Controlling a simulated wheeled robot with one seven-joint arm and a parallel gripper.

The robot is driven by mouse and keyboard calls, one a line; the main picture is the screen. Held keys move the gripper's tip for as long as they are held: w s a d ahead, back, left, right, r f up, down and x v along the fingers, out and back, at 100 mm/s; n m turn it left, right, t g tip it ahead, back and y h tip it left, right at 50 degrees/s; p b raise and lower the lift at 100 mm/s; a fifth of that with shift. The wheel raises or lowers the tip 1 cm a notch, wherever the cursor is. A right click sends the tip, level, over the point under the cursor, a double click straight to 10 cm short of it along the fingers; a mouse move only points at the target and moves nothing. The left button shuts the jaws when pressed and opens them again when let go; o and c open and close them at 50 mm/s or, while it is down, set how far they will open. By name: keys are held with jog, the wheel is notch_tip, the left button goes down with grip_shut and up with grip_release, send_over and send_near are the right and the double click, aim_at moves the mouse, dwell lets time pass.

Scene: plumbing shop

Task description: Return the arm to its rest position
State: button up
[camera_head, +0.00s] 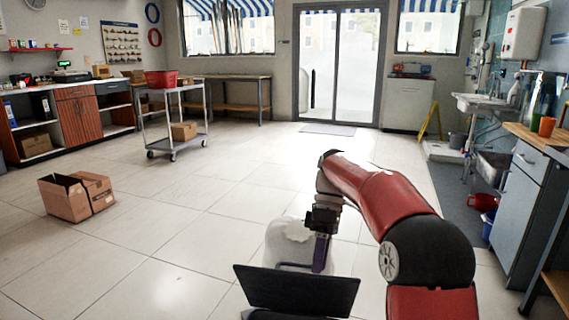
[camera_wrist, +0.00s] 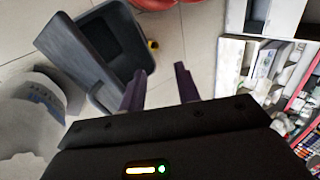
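My gripper (camera_head: 320,254) hangs downward from my bent red and black arm, in the lower middle of the head view. Its purple fingers also show in the wrist view (camera_wrist: 160,88). There they stand apart with nothing between them, so it is open and empty. My arm is folded close in front of the head camera, with its elbow at the lower right. A dark flat panel (camera_head: 297,290) lies just below the gripper in the head view; I cannot tell whether they touch.
An open cardboard box (camera_head: 66,199) lies on the floor at left. A grey cart (camera_head: 178,144) with a red basket (camera_head: 161,79) stands farther back. A blue-grey cabinet (camera_head: 517,212) and a sink (camera_head: 484,104) line the right side. The tiled floor between is clear.

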jog(key=s+d+r+m+t+h, duration=0.1)
jog(key=s+d+r+m+t, duration=0.2)
jog(key=s, duration=0.4)
jog(key=s+d+m+t, duration=0.1)
jog(key=s+m+t, duration=0.35)
jog(key=s, duration=0.35)
jog(key=s+d+f+m+t+h, duration=0.1)
jog(key=s+d+f+m+t, duration=0.2)
jog(key=s, duration=0.6)
notch_tip(320, 180, down, 2)
jog(key=m+t, duration=0.1)
jog(key=m, duration=0.2)
jog(key=shift+s+d, duration=0.25)
jog(key=shift+d, duration=0.15)
jog(key=shift+m, duration=0.25)
